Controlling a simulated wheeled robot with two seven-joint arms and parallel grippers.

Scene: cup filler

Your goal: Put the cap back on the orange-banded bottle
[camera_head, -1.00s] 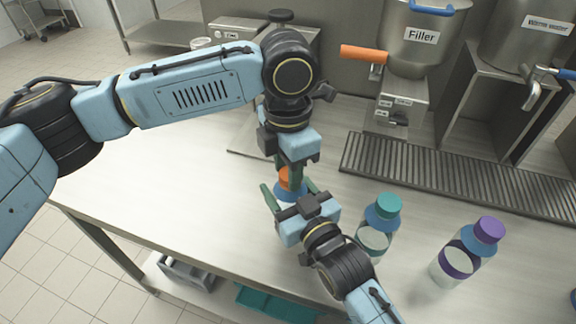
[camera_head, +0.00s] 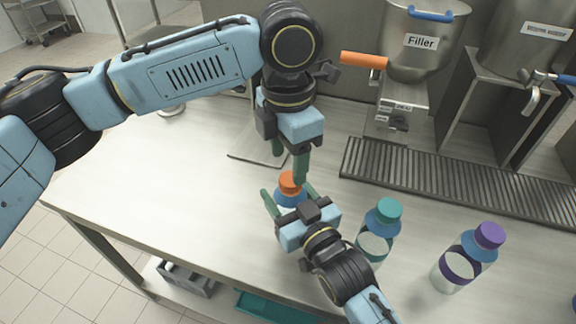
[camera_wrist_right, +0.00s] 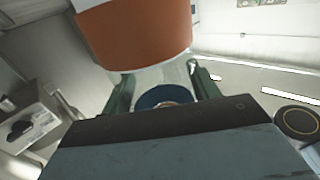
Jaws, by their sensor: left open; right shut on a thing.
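The orange cap (camera_head: 290,181) sits on top of the bottle (camera_head: 291,197), over its blue shoulder, in the head view. It looks level. My left gripper (camera_head: 290,165) points down just above and behind the cap, open with its green fingers apart. My right gripper (camera_head: 289,196) is shut on the bottle, with one finger on each side. In the right wrist view the bottle's wide orange band (camera_wrist_right: 140,32) fills the top, with clear bottle wall between my fingers (camera_wrist_right: 163,92). The cap cannot be made out there, and my right gripper hides the lower bottle in the head view.
A teal-capped bottle (camera_head: 378,232) stands close to the right of my right gripper, and a purple-capped bottle (camera_head: 467,258) stands farther right. The filler (camera_head: 420,50) and a drain grate (camera_head: 440,175) are behind. The left of the table (camera_head: 150,205) is clear.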

